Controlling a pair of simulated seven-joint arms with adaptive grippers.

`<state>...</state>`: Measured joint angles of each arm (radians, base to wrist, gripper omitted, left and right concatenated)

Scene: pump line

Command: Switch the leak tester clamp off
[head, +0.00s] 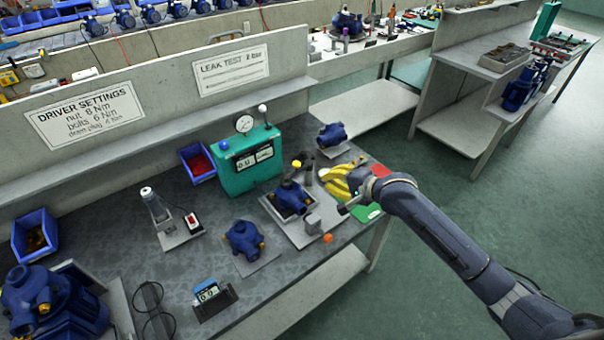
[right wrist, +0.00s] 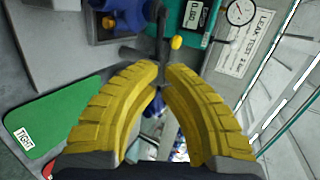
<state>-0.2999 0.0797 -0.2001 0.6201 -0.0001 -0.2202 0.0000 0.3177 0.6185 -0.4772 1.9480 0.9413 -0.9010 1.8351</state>
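The leak tester is a teal box (head: 245,165) with a round dial (head: 244,124) and a small display, standing on the bench. In front of it a blue pump (head: 291,198) sits on a grey fixture plate (head: 309,230). A yellow knob (head: 297,164) stands by the pump; it also shows in the right wrist view (right wrist: 176,42). My right gripper (head: 327,177) has yellow fingers and is just right of the pump. In the right wrist view its fingertips (right wrist: 161,70) are close together beside a dark upright rod (right wrist: 160,35). I cannot tell whether they touch it. My left gripper is not in view.
A blue pump (head: 332,135) stands behind the gripper and another pump (head: 243,238) stands left of the fixture. A green mat (right wrist: 52,118) labelled TIGHT and a red mat (head: 380,170) lie by the right bench edge.

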